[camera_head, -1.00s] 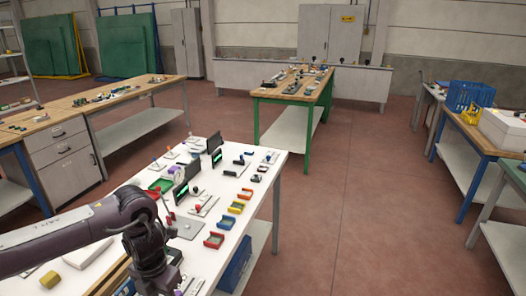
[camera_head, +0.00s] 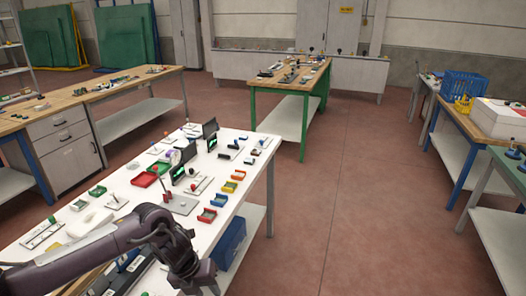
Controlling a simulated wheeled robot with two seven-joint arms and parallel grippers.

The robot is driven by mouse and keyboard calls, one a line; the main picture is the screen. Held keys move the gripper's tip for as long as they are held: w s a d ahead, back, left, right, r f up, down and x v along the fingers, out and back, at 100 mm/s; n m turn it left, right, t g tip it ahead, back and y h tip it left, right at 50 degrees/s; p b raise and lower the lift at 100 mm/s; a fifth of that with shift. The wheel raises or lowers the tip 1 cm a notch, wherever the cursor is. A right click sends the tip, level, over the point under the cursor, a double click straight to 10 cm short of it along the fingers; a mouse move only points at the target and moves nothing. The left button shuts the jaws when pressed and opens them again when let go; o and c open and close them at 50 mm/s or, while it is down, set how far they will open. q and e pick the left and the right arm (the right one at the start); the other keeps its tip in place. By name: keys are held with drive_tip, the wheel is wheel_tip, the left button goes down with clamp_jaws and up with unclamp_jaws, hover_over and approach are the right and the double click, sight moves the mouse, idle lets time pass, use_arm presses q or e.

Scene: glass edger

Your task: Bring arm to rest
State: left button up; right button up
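My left arm comes in from the lower left over the near end of the white worktable (camera_head: 262,160). Its wrist is at the bottom of the view, and its gripper (camera_head: 203,283) is partly cut off by the lower edge, so I cannot tell whether its fingers are open or shut. No held object can be made out. My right arm and gripper are not in view.
A green-legged table (camera_head: 254,89) stands behind. The floor at right is clear.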

use_arm(q)
drive_tip(key=w+d+f+n+t+h+b, duration=0.15)
drive_tip(key=d+f+n+h, duration=0.25)
drive_tip(key=d+f+n, duration=0.6)
drive_tip(key=s+a+f+n+t, duration=0.1)
drive_tip(key=s+a+f+n, duration=0.1)
drive_tip(key=f+n, duration=0.45)
drive_tip(key=s+a+f+n+t, duration=0.2)
drive_tip(key=s+f+n, duration=0.1)
drive_tip(key=f, duration=0.7)
drive_tip(key=s+a+f+n+g+y+b, duration=0.15)
drive_tip(key=s+a+f+n, duration=0.25)
drive_tip(key=s+f, duration=0.45)
drive_tip(key=s+a+f+n+y, duration=0.3)
drive_tip(key=s+a+f+n, duration=0.2)
drive_tip(key=s+f, duration=0.3)
drive_tip(key=s+a+f+n+g+y, duration=0.1)
drive_tip(key=s+a+f+n, duration=0.1)
drive_tip(key=s, duration=0.9)
drive_tip(key=s+a+f+n+g+y, duration=0.1)
drive_tip(key=s+a+f+n, duration=0.2)
drive_tip(key=s, duration=0.9)
drive_tip(key=shift+g, duration=0.4)
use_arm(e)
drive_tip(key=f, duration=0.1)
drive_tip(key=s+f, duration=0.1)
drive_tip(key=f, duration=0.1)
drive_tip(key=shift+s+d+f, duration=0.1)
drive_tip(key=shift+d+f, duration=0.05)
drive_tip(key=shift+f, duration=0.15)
